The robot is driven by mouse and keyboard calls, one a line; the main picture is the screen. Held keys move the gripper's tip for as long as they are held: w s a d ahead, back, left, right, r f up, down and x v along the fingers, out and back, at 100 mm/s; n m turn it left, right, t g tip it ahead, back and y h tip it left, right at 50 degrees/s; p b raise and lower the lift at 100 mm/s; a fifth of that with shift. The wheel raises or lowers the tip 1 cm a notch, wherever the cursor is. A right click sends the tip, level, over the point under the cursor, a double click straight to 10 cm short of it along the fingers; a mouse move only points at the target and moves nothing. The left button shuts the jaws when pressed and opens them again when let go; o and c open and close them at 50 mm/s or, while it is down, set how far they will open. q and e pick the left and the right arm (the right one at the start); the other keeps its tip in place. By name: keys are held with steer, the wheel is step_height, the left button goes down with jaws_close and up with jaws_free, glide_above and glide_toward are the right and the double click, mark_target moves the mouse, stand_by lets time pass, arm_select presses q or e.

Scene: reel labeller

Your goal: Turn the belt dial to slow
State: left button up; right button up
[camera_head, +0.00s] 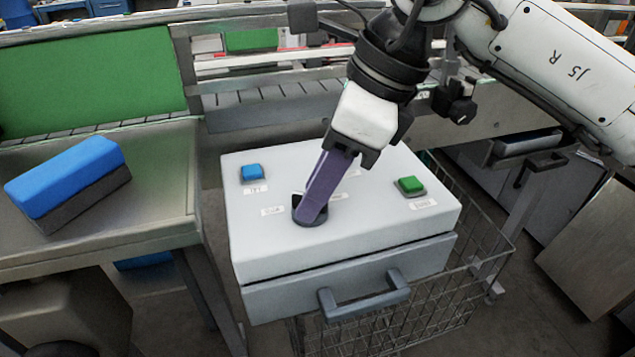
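The belt dial (297,206) is a small dark round knob on top of a light grey control box (262,237). My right gripper (311,214) reaches down from the upper right. Its purple fingers slant down to the dial and hide most of it. The fingers overlap in this view, so I cannot tell whether they are closed on the dial or stand around it. Small white labels (271,211) lie around the dial, too small to read, so the dial's setting is unclear. My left gripper is not in view.
A blue button (252,172) and a green button (411,185) flank the dial on the box. A grey handle (364,297) sticks out in front, above a wire basket (440,322). A blue-topped block (66,180) lies on the metal table (150,190) at left.

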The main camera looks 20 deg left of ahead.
steer(key=v, duration=1)
steer(key=shift+r, duration=0.15)
steer(key=shift+d, duration=0.1)
